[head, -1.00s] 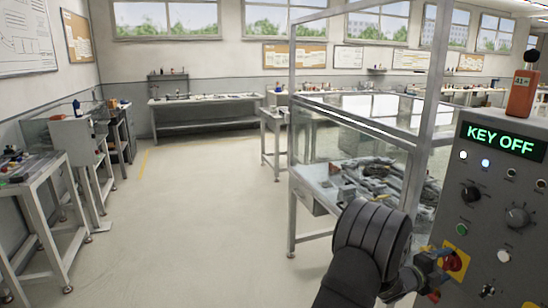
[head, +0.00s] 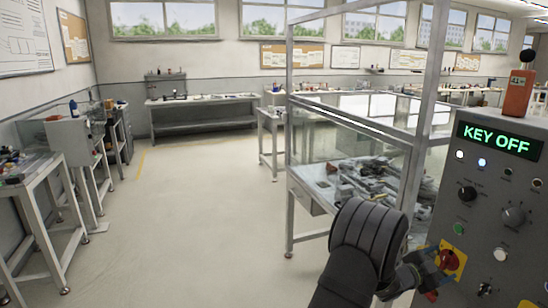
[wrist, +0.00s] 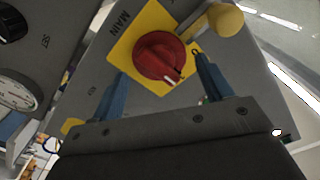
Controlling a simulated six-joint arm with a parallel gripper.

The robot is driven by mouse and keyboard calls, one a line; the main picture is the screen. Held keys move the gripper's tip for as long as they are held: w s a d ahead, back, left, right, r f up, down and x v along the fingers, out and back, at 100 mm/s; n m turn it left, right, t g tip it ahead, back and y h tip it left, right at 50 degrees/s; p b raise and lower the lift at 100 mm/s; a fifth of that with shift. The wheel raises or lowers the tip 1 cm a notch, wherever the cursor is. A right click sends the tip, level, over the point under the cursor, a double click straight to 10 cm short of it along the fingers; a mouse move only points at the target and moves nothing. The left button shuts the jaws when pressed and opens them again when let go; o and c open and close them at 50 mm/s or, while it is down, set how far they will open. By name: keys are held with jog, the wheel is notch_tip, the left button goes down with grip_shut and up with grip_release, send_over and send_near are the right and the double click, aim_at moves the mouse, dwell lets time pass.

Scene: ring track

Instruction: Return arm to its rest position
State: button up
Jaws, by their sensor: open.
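My gripper (head: 436,275) is at the lower right in the head view, in front of the grey control panel (head: 480,235). In the wrist view, my gripper (wrist: 158,85) has its two blue fingers apart, with nothing between the tips that I can see held. A red rotary switch (wrist: 160,57) on a yellow plate marked MAIN lies just beyond the fingers. The same red switch (head: 450,262) shows behind the gripper in the head view. Whether the fingers touch it I cannot tell. The panel's display (head: 500,139) reads KEY OFF.
A yellow knob (wrist: 226,20) stands close to the right finger. A glass-walled enclosure (head: 350,130) with a metal frame stands left of the panel. A red device (head: 518,92) sits on the panel's top. The floor (head: 190,230) to the left is clear, with benches beyond.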

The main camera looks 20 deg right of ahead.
jog(key=n, duration=0.5)
jog(key=shift+w+n, duration=0.1)
jog(key=shift+n, duration=0.3)
